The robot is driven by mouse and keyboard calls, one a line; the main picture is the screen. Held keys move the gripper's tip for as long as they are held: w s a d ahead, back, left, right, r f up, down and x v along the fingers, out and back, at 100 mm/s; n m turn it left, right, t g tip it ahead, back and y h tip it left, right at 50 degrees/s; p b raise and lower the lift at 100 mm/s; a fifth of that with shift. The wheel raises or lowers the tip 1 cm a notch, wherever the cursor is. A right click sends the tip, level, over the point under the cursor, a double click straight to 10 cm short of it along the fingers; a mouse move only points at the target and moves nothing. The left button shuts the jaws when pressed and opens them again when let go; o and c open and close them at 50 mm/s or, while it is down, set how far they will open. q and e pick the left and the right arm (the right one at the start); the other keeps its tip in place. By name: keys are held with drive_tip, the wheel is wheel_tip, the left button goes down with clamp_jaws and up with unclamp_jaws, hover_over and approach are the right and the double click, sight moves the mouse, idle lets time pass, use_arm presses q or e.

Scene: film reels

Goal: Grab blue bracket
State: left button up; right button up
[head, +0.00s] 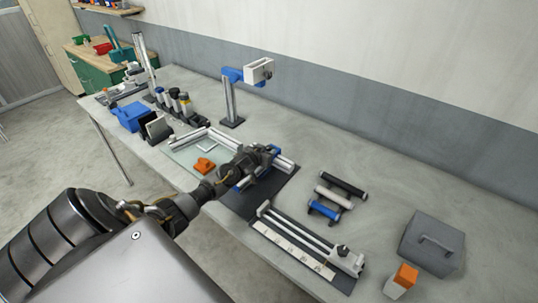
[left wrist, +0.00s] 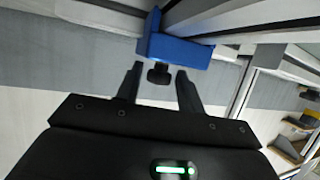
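The blue bracket (left wrist: 180,50) is large at the top middle of the left wrist view, fixed against silver aluminium rails (left wrist: 225,14). A black knob (left wrist: 160,73) sticks out from it toward my gripper. My left gripper (left wrist: 159,72) is open, with its two dark fingers on either side of the knob and gaps showing between. In the head view my left gripper (head: 262,158) is over the silver rail frame on the table. It hides most of the bracket there; only a blue part (head: 243,184) shows beside it. My right gripper is not in view.
An orange block (head: 204,166) lies left of the gripper. A rail jig (head: 310,240) and several rollers (head: 335,190) lie to the right, then a grey case (head: 432,243). A post with a blue clamp (head: 232,75) stands behind. The table's back right is clear.

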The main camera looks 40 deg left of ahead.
use_arm(q)
clamp_jaws()
drive_tip(key=shift+r, duration=0.1)
